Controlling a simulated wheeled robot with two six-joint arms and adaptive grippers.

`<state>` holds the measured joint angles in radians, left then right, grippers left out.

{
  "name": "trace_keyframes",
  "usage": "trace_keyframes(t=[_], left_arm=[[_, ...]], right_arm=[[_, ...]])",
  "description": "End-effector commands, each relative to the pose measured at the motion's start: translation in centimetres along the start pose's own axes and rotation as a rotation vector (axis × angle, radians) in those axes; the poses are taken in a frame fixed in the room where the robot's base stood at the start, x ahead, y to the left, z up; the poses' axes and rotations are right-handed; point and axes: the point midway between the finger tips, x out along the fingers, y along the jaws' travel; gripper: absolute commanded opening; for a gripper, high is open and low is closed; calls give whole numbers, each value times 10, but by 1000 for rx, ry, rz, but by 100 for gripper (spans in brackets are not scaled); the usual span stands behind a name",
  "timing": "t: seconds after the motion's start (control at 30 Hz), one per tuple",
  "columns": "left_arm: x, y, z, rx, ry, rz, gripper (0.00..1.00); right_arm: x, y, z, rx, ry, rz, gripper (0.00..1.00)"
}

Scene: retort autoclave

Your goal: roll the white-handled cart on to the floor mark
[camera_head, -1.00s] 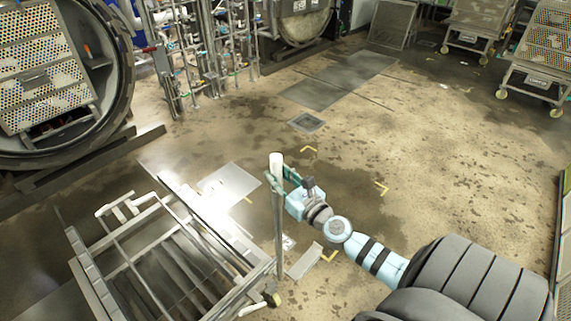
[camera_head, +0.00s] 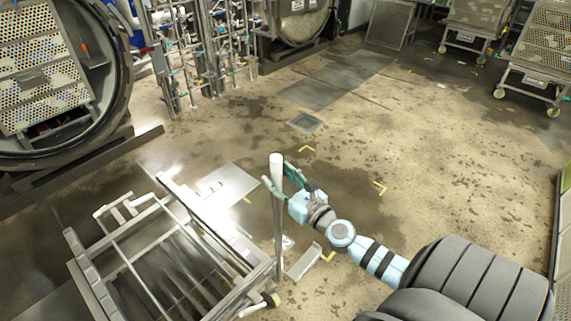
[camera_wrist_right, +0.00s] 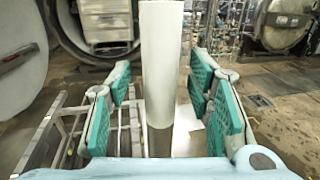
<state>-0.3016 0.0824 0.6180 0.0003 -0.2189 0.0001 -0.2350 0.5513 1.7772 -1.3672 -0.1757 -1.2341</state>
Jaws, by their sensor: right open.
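The white-handled cart (camera_head: 125,262) is a low metal frame at the lower left of the head view. Its white handle (camera_head: 276,163) tops an upright post at the cart's right corner. My right gripper (camera_head: 282,181) is open with its green-padded fingers on either side of the handle. In the right wrist view the white handle (camera_wrist_right: 161,70) stands upright between the spread fingers, with gaps on both sides. The floor mark shows as yellow corner brackets, one behind the post (camera_head: 307,149) and one to its right (camera_head: 380,187). The cart stands left of these brackets. My left gripper is out of view.
A round autoclave with a perforated rack (camera_head: 45,75) stands at the upper left, beside pipework (camera_head: 205,60). Other carts (camera_head: 540,55) stand at the upper right. A floor drain (camera_head: 305,122) lies beyond the mark. The floor to the right is clear.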

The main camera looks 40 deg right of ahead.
Motion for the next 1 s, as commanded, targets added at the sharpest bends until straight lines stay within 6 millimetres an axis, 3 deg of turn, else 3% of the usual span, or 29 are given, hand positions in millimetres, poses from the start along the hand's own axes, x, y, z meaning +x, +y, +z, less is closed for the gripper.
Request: trace_keyframes(t=[0.43, 0.6, 1.0], left_arm=[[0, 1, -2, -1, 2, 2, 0], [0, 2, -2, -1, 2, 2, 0], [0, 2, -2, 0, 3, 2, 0]], right_arm=[[-105, 1, 0, -2, 3, 2, 47], [-117, 1, 1, 0, -2, 1, 47], [-117, 0, 1, -1, -2, 0, 47]])
